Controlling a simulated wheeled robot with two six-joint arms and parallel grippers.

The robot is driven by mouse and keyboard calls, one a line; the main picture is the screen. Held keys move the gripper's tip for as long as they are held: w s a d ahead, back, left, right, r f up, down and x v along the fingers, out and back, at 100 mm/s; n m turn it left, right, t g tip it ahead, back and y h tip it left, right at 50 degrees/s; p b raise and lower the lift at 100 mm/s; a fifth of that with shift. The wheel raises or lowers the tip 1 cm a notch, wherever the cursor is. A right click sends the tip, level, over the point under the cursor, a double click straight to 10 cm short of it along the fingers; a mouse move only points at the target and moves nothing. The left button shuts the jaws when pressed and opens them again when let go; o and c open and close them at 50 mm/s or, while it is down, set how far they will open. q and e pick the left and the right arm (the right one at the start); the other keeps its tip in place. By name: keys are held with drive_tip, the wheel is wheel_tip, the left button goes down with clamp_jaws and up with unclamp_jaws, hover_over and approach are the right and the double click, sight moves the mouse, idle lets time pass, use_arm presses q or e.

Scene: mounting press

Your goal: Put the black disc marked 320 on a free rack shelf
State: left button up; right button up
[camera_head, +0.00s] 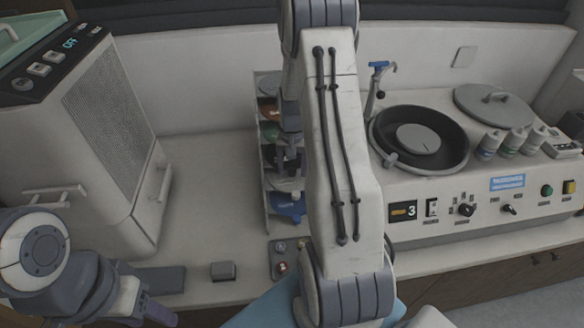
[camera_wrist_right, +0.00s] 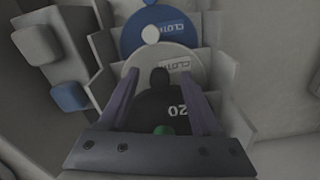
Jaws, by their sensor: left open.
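The black disc (camera_wrist_right: 158,103) shows "20" in the right wrist view; any other digit is hidden or unreadable. It sits in the rack (camera_head: 266,215), just above a grey cloth disc (camera_wrist_right: 180,60). My right gripper (camera_wrist_right: 160,79) is open around the black disc's dark knob, with visible gaps between the knob and both fingers. In the head view, my right gripper (camera_head: 289,150) is at the rack's middle shelves, and my arm hides the rack's right side. My left gripper (camera_head: 155,313) is open and empty at the lower left, far from the rack.
A blue cloth disc (camera_head: 288,208) is on the lowest rack shelf. A brown disc (camera_head: 269,110) sits higher. A ventilated machine (camera_head: 105,110) stands left; a polisher with a round black bowl (camera_head: 425,137) stands right. Bare counter (camera_head: 205,200) lies left of the rack.

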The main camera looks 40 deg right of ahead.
wheel_tip(320, 180, up, 10)
drive_tip(key=b, duration=0.2)
drive_tip(key=shift+r, duration=0.25)
idle(0.5)
